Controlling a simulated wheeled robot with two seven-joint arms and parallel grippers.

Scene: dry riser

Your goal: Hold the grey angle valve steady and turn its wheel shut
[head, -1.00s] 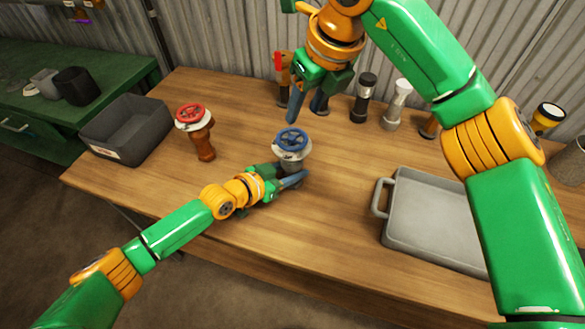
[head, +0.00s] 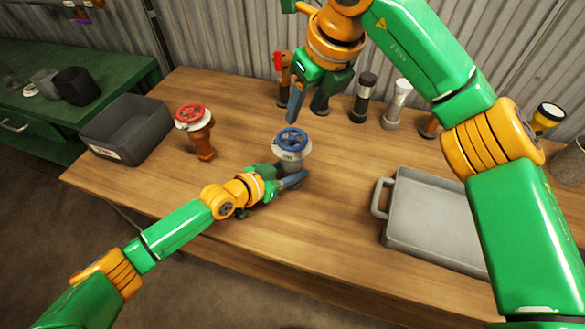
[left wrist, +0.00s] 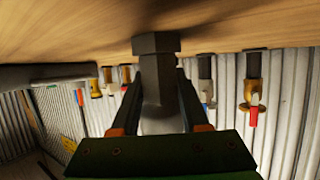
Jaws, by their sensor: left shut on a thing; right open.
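The grey angle valve (head: 293,159) stands upright on the wooden table in the head view, with its blue wheel (head: 291,139) on top. My left gripper (head: 291,179) is shut on the valve's body, low down and from the left. In the left wrist view the valve's grey body (left wrist: 157,75) sits between the two fingers, and its wheel is hidden there. My right gripper (head: 307,104) is open and empty above and behind the wheel, fingers pointing down, apart from it.
A brown valve with a red wheel (head: 202,137) stands to the left, beside a dark grey bin (head: 128,155). A grey tray (head: 383,232) lies at the right. Black and silver flashlight-like cylinders (head: 364,100) stand along the back. The table's front middle is clear.

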